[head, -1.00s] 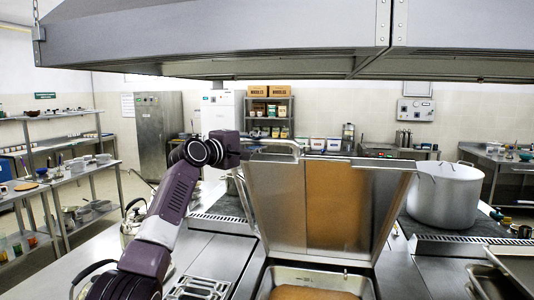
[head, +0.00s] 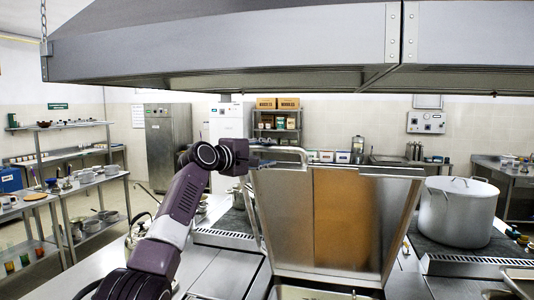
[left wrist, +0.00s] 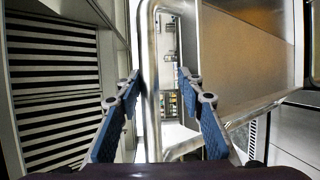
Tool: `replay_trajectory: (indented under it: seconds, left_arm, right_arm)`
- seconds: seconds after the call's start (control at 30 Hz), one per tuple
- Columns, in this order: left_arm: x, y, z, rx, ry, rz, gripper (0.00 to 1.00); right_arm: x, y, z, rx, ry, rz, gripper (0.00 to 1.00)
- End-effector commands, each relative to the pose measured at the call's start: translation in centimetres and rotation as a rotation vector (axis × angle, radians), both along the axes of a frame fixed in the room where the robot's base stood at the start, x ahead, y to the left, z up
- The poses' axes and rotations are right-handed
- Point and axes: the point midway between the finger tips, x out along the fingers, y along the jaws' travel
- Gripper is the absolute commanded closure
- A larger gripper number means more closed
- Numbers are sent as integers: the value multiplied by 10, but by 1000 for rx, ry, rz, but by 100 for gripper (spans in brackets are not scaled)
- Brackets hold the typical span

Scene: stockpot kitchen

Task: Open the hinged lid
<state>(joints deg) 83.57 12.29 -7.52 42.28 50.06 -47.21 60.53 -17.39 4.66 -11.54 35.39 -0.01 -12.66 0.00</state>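The hinged lid (head: 282,220) is a flat steel panel standing raised, nearly upright, behind its pan (head: 285,292). A brown patch covers the middle of its face. A tubular steel handle (head: 285,150) sits at its upper left and shows large in the left wrist view (left wrist: 151,85). My left gripper (head: 268,162) is at that handle. In the left wrist view, its blue-padded fingers (left wrist: 159,84) stand apart on either side of the handle's near bar, with a gap on the right side. My right gripper is not in view.
A large stockpot (head: 457,212) stands right of the lid on the range. A steel hood (head: 220,50) hangs low above. A kettle (head: 140,230) stands left, behind my left arm. Shelves (head: 75,185) hold dishes at far left.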

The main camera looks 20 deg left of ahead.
Motion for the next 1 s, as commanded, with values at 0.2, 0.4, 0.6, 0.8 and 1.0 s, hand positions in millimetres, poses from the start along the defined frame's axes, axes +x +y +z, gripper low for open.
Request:
replay_trajectory:
  seconds: [0.2,0.4,0.6,0.8,1.0]
  left_arm:
    - [0,1,1,1,-1,1,66]
    - [-6,5,2,-1,-4,1,66]
    - [-24,12,3,1,-5,3,66]
    - [-51,23,5,2,-4,3,66]
    - [-80,34,7,1,-4,2,66]
  right_arm:
    - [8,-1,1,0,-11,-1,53]
    - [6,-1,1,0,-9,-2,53]
    - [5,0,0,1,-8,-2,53]
    - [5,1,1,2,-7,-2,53]
    - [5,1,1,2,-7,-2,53]
